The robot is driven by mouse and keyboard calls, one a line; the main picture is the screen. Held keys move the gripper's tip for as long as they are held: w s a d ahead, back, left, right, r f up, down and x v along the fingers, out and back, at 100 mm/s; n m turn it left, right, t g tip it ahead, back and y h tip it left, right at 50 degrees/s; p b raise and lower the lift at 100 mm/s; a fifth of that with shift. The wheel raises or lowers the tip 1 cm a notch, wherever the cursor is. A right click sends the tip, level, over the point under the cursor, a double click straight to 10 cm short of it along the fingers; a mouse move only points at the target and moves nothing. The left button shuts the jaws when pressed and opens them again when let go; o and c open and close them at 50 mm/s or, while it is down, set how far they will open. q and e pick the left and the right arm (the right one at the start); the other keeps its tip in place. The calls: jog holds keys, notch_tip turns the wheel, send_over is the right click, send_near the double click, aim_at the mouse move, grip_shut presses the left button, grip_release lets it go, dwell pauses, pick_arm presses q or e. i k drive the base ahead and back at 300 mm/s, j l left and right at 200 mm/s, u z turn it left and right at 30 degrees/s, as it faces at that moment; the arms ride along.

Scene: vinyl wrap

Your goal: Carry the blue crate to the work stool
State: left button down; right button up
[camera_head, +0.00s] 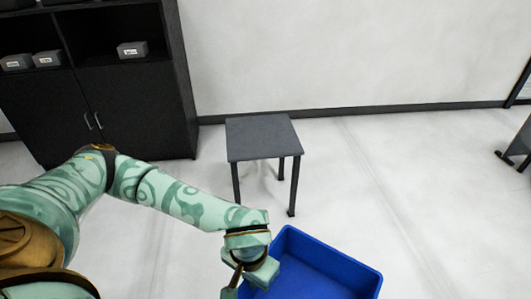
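The blue crate (330,260) is at the bottom of the head view, cut off by the lower edge. Its back and right walls show, and the part of the inside in view looks empty. My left gripper (245,280) is at the crate's left side, overlapping its left edge. Its fingertips do not show clearly, so I cannot tell whether it is shut on the rim. My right gripper is not in view. The work stool (262,138), with a dark square top and thin dark legs, stands beyond the crate, apart from it. Its top is bare.
A black cabinet (135,105) with grey boxes (132,49) on its shelves stands at the back left. A pale wall (350,50) runs behind the stool. Dark furniture (520,140) shows at the right edge. The floor (400,180) right of the stool is clear.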

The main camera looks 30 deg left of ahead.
aim_at(267, 133)
jog(key=i+j+u, duration=0.1)
jog(key=i+j, duration=0.8)
jog(key=j, duration=0.2)
jog(key=i+j+u, duration=0.15)
jog(key=i+j, duration=0.75)
jog(key=j, duration=0.15)
